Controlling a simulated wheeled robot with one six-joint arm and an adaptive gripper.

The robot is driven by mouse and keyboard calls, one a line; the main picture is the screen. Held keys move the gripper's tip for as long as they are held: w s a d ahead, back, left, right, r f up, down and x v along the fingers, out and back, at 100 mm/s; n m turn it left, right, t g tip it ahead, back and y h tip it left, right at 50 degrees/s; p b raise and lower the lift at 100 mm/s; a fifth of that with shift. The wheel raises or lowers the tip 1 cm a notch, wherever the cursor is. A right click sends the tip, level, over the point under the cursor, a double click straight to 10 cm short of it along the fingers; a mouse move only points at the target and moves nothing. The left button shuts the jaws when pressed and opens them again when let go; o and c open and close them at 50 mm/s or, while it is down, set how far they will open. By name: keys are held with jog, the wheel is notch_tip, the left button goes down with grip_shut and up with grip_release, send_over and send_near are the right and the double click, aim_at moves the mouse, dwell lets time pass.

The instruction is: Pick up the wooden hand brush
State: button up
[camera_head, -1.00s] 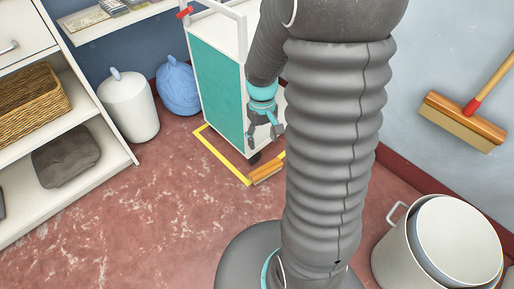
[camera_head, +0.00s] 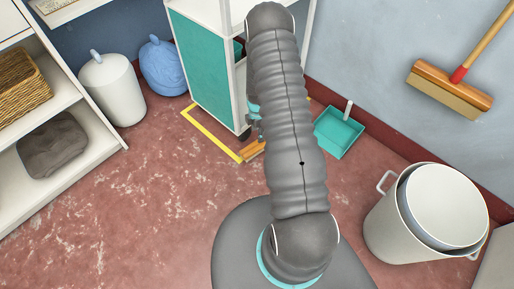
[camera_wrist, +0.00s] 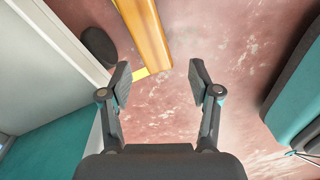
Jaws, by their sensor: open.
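The wooden hand brush (camera_head: 252,150) lies on the red floor by the corner of the yellow floor marking, beside the trolley. In the head view my arm hides part of it. In the wrist view its orange-brown wooden body (camera_wrist: 147,34) runs down from the top edge, ahead of the fingertips and slightly left of centre. My gripper (camera_wrist: 159,82) is open and empty, with its two fingers apart and bare floor between them. In the head view my gripper is mostly hidden behind my arm, close above the brush.
A white trolley with teal panels (camera_head: 205,80) stands just left of the brush; its dark wheel (camera_wrist: 99,47) is near the left finger. A teal dustpan (camera_head: 338,133) lies to the right. A broom (camera_head: 450,90) is at the wall and a white bucket (camera_head: 410,215) stands right.

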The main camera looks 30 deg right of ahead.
aim_at(257, 145)
jog(key=f+n, duration=0.1)
jog(key=f, duration=0.3)
jog(key=w+f+n, duration=0.1)
jog(key=f, duration=0.4)
jog(key=f+n, duration=0.1)
jog(key=f, duration=0.3)
jog(key=shift+w+d+f+t, duration=0.2)
jog(key=shift+w+f+t, duration=0.1)
jog(key=c, duration=0.9)
jog(key=shift+c, duration=0.2)
